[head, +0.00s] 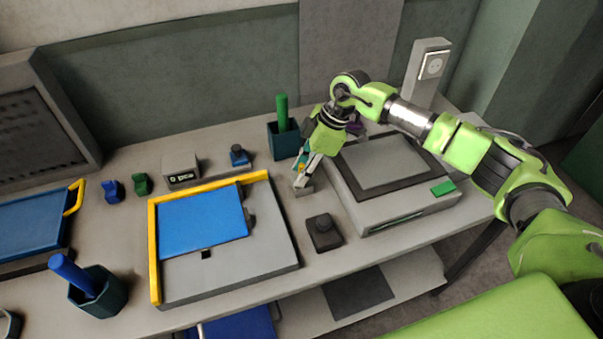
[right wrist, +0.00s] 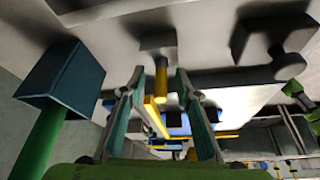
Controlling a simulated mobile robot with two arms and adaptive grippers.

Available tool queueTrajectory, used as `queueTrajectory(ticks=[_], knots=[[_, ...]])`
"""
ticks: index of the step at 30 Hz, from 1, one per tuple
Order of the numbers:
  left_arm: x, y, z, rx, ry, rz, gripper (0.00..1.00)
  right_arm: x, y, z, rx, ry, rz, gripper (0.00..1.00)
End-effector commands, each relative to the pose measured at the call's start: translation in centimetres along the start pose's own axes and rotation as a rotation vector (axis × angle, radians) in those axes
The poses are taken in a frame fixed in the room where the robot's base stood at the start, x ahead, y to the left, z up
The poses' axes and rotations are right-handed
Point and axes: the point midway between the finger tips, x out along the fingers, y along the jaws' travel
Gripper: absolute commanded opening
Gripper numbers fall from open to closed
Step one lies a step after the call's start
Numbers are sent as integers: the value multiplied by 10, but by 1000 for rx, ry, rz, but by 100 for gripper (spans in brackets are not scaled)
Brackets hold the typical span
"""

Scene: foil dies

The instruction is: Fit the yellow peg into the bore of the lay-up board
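The yellow peg (right wrist: 161,77) stands in a small grey block (right wrist: 155,38); the block also shows in the head view (head: 303,191), where the peg is mostly hidden by the fingers. My right gripper (head: 303,173) is above the block, pointing down. In the right wrist view its open fingers (right wrist: 160,88) are on either side of the peg, with gaps visible. The lay-up board (head: 270,262) lies left of it, with yellow edge strips and a blue sheet (head: 203,224) on top. A small dark square (head: 206,254) shows on the board; I cannot tell if it is the bore. My left gripper is out of view.
A dark teal cup (head: 286,145) with a green stick stands behind the gripper. A grey machine (head: 375,217) is close on the right. A dark knobbed block (head: 323,233) sits in front. A counter display (head: 182,173) and a blue clamp (head: 240,156) are behind the board.

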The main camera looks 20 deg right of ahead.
Motion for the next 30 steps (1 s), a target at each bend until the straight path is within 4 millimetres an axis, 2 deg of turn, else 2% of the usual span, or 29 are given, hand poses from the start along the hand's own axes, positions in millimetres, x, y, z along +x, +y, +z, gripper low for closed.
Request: queueTrajectory(ticks=[7,10,11,23,30], knots=[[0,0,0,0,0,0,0,2,0,0,0,0,0,30],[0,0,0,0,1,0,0,2,0,0,-1,0,0,4],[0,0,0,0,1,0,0,2,0,0,-1,0,0,0],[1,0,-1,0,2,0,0,0,0,-1,-1,2,1,0],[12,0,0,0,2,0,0,-17,1,-9,-3,3,4,0]])
